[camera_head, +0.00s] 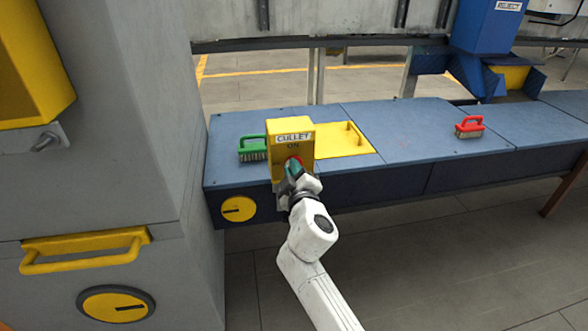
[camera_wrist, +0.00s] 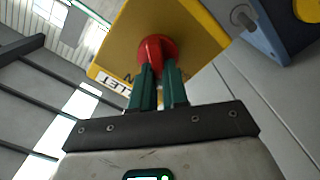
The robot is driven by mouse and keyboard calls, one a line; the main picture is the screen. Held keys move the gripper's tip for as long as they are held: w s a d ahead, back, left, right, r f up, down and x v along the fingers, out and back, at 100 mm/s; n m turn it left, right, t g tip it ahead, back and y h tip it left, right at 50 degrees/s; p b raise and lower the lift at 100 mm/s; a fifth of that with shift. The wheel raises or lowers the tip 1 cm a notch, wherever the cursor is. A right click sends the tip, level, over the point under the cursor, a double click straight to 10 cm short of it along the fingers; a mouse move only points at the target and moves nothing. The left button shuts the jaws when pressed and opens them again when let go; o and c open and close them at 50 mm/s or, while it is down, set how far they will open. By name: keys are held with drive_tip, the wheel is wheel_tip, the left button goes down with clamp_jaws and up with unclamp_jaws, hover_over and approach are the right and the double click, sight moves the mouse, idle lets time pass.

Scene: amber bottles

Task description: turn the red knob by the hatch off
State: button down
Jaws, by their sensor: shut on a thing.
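The red knob (camera_wrist: 157,49) sits on the face of a yellow box (camera_head: 291,131) labelled CULLET, with ON printed above the knob. The box stands at the front edge of a blue bench. In the head view only a little red of the knob (camera_head: 294,160) shows above my gripper (camera_head: 294,168). In the wrist view the two green fingers of my gripper (camera_wrist: 158,82) are shut on the knob, one on each side. The knob's exact turn angle is hard to tell. The yellow hatch (camera_head: 344,139) with its handle lies on the bench top, right of the box.
A green brush (camera_head: 252,148) lies left of the box and a red brush (camera_head: 469,127) lies farther right on the blue bench (camera_head: 400,125). A grey cabinet with a yellow handle (camera_head: 85,249) stands close on the left. Floor right of my arm is clear.

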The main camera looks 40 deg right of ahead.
drive_tip(key=shift+w+a+f+n+p, duration=0.1)
drive_tip(key=shift+f+n+p, duration=0.05)
drive_tip(key=shift+n, duration=1.15)
drive_tip(key=shift+s+a+f+n+p, duration=0.1)
drive_tip(key=shift+f+n+p, duration=0.1)
drive_tip(key=shift+n, duration=1.1)
drive_tip(key=shift+w+f+n+p, duration=0.1)
drive_tip(key=shift+n+p, duration=0.05)
drive_tip(key=shift+n, duration=1.15)
drive_tip(key=c, duration=1.1)
unclamp_jaws()
drive_tip(key=shift+c, duration=0.2)
drive_tip(key=v, duration=1)
drive_tip(key=shift+s+a+p, duration=0.25)
drive_tip(key=shift+s+p, duration=0.1)
drive_tip(key=shift+p, duration=0.05)
